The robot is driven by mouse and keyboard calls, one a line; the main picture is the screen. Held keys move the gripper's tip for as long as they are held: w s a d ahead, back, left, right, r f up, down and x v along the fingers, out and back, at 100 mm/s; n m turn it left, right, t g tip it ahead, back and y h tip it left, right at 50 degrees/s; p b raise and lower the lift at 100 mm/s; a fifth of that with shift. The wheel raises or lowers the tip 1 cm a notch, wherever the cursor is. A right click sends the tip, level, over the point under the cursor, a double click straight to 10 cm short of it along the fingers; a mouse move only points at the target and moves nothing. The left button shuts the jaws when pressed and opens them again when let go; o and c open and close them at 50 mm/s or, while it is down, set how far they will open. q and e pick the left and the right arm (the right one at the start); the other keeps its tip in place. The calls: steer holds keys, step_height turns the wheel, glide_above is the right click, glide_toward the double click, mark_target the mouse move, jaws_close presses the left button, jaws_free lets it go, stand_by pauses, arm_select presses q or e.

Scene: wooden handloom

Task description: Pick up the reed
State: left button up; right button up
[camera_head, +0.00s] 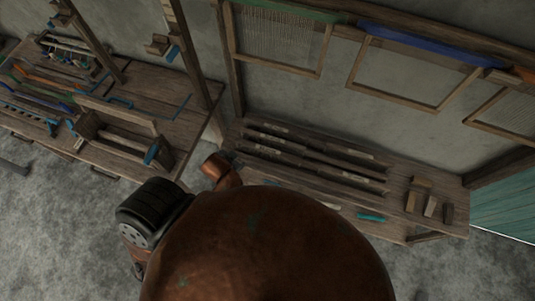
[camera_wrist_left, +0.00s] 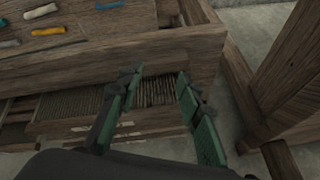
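In the left wrist view my left gripper (camera_wrist_left: 155,82) is open, with its two green-padded fingers spread apart. A dark wooden piece with fine upright slats, which looks like the reed (camera_wrist_left: 155,92), shows between and behind the fingers. It runs on to the left past the left finger. I cannot tell whether a finger touches it. In the head view the left gripper (camera_head: 234,158) is small and dark at the left end of the low bench, partly hidden by my own arm. Long slatted bars (camera_head: 310,157) lie on that bench. My right gripper is not in view.
The low wooden bench (camera_head: 395,217) also carries small wood blocks (camera_head: 430,205) at its right. A worktable (camera_head: 175,120) with tools stands at the left. Wooden frames (camera_head: 410,75) hang on the wall. In the wrist view a thick post (camera_wrist_left: 290,80) stands close at the right.

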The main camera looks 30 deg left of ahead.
arm_select(q)
steer(key=w+d+r+m+t, duration=0.2)
steer(key=w+r+m+t, duration=0.25)
steer(key=w+r, duration=0.7)
steer(key=w+d+r+m+t+h, duration=0.4)
steer(key=w+d+r+m+t, duration=0.35)
steer(key=w+d+r, duration=0.6)
steer(key=s+d+r+m+g+h, duration=0.1)
steer(key=s+d+r+m+h, duration=0.2)
steer(key=d+r+m+h, duration=0.7)
steer(key=s+d+f+m+g+h, duration=0.2)
steer(key=s+d+m+g, duration=0.15)
steer(key=d+m, duration=0.3)
steer(key=s+d+f+m+g+h, duration=0.2)
steer(key=s+d+f+m+g, duration=0.15)
steer(key=d+m, duration=0.3)
steer(key=m+g+y, duration=0.9)
steer(key=m+y, duration=0.5)
steer(key=y, duration=0.2)
glide_toward(268, 149)
steer(key=f, duration=0.5)
steer(key=shift+w+f, duration=0.1)
steer(key=shift+w, duration=0.25)
step_height(268, 149, down, 2)
steer(key=shift+a+f+m, duration=0.15)
steer(key=shift+f+m, duration=0.05)
steer(key=shift+m, duration=0.1)
steer(key=f, duration=0.5)
steer(key=shift+s+d+f, duration=0.15)
steer(key=shift+s+d, duration=0.1)
